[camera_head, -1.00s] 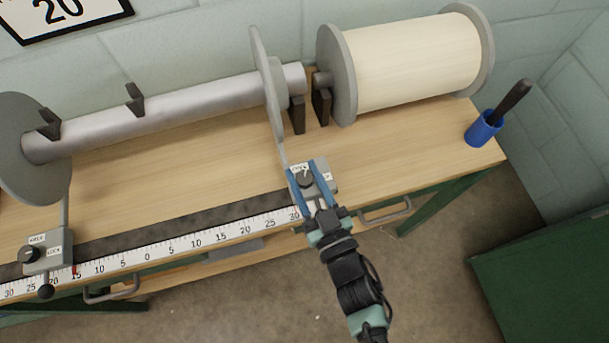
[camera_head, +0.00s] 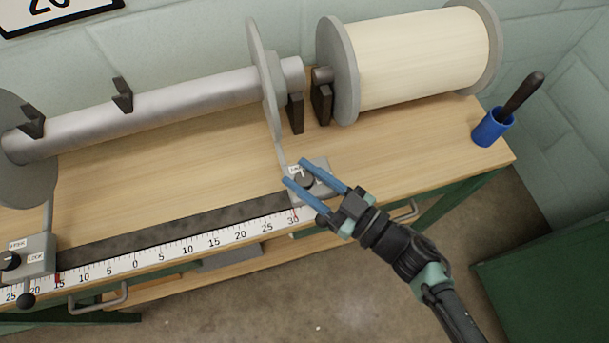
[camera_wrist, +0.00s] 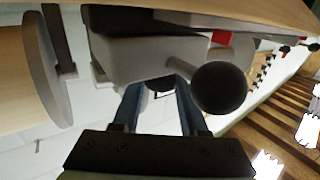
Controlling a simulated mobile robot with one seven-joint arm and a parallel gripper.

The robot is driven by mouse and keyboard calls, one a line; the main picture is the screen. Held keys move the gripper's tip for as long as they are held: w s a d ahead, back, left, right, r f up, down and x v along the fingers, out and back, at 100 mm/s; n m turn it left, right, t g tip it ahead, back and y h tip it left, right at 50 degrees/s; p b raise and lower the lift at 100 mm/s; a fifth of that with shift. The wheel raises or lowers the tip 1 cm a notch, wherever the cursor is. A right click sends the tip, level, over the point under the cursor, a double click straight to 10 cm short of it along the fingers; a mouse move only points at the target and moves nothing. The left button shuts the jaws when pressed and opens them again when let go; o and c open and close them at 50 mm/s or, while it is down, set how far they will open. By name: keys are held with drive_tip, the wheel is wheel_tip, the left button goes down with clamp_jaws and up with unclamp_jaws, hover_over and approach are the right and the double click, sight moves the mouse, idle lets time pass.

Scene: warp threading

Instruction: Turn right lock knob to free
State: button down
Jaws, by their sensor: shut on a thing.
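The right lock knob (camera_head: 304,180) is a dark round knob on the grey right lock block (camera_head: 321,165), beside the 30 end of the ruler. My gripper (camera_head: 297,174) comes in from the lower right, with its two blue fingers shut on the knob, one on each side. The block's labels are partly covered by the fingers and too small to read surely, so I cannot tell the knob's setting. In the wrist view the fingers (camera_wrist: 158,90) reach up to the grey block (camera_wrist: 150,57), and the knob is mostly hidden between them. A black ball handle (camera_wrist: 218,88) sticks out beside them.
The ruler (camera_head: 190,247) runs along the bench's front edge. The left lock block (camera_head: 35,255) sits at the far left. A grey disc (camera_head: 263,80) and a cream roll (camera_head: 420,55) stand behind. A blue cup (camera_head: 489,128) is at right. Bare wood (camera_head: 400,150) lies right of the block.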

idle(0.4)
drive_tip(key=shift+c, duration=2.2)
unclamp_jaws()
drive_tip(key=shift+s+d, duration=0.1)
drive_tip(key=b+v, duration=0.1)
drive_tip(key=v, duration=1.1)
drive_tip(key=shift+s+d, duration=0.25)
drive_tip(key=shift+d, duration=0.1)
